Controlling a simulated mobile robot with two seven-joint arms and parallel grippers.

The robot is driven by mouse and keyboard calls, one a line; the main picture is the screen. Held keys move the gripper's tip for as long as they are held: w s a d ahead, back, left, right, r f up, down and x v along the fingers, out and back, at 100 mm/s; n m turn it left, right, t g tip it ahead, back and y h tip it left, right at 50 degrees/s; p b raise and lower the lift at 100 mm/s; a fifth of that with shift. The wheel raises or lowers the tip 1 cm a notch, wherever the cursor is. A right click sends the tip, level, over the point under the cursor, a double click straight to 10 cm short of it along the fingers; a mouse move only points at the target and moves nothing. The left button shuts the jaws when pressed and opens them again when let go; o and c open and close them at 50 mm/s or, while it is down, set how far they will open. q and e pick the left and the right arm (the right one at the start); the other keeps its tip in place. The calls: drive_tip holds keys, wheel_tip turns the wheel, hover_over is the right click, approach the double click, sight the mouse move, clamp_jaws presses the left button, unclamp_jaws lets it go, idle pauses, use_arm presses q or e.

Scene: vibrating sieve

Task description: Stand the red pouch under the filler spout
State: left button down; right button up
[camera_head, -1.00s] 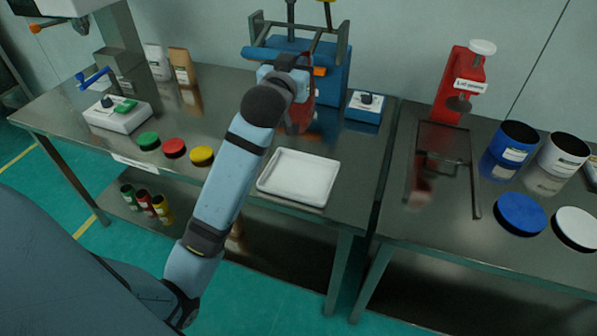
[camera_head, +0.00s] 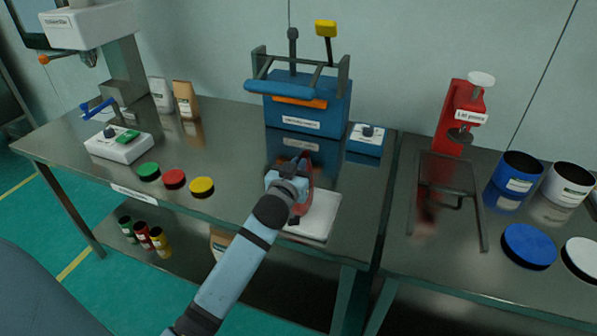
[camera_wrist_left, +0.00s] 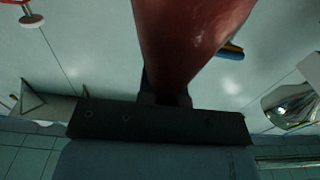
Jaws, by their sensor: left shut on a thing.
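The red pouch (camera_head: 307,187) is in my left gripper (camera_head: 298,170), raised over the back-left part of the white tray, and partly hidden by the gripper. In the left wrist view the pouch (camera_wrist_left: 190,40) fills the top middle, with the shut fingers (camera_wrist_left: 166,98) at its narrow lower end. The filler (camera_head: 95,25) stands at the far left back, with its spout (camera_head: 88,58) under its head, well left of the pouch. My right gripper is not in view.
The white tray (camera_head: 322,218) lies at the table's front right. A blue sealing machine (camera_head: 310,115) stands behind. Green (camera_head: 148,171), red (camera_head: 174,178) and yellow (camera_head: 202,186) lids lie left of my arm. A white control box (camera_head: 112,145) and two upright pouches (camera_head: 185,98) are near the filler.

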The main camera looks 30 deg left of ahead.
use_arm(q)
drive_tip(key=shift+f, duration=0.55)
drive_tip(key=shift+f, duration=0.15)
drive_tip(key=c, duration=1.3)
unclamp_jaws()
